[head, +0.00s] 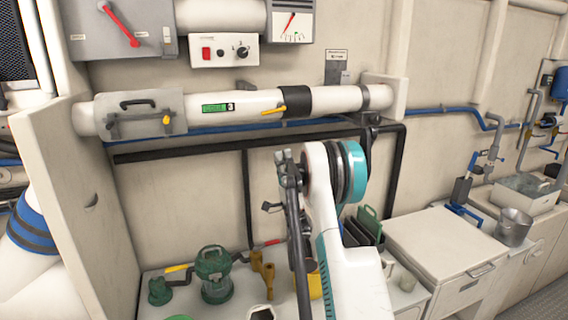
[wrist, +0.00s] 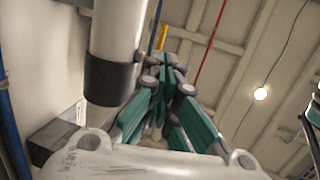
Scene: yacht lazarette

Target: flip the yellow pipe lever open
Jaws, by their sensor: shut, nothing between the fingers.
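The yellow lever (head: 272,111) sits on the front of the white horizontal pipe (head: 345,99), just left of its black band (head: 296,103). Its handle lies roughly along the pipe, pointing left from its pivot. In the wrist view a yellow piece (wrist: 162,37), apparently this lever, shows beyond my fingertips, beside the pipe (wrist: 117,30) and its black band (wrist: 110,82). My gripper (wrist: 168,64) has its teal fingers together with nothing between them. I cannot tell whether the fingertips touch the lever. In the head view my arm stands below the pipe, and the fingers are not clearly seen.
A clamp plate with a black handle (head: 137,104) is on the pipe's left. A control box (head: 223,51) and gauge (head: 291,22) hang above. A blue pipe (head: 225,128) and black pipe (head: 190,149) run below. Another yellow-handled lever (head: 177,268) is low down near green fittings (head: 214,273).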

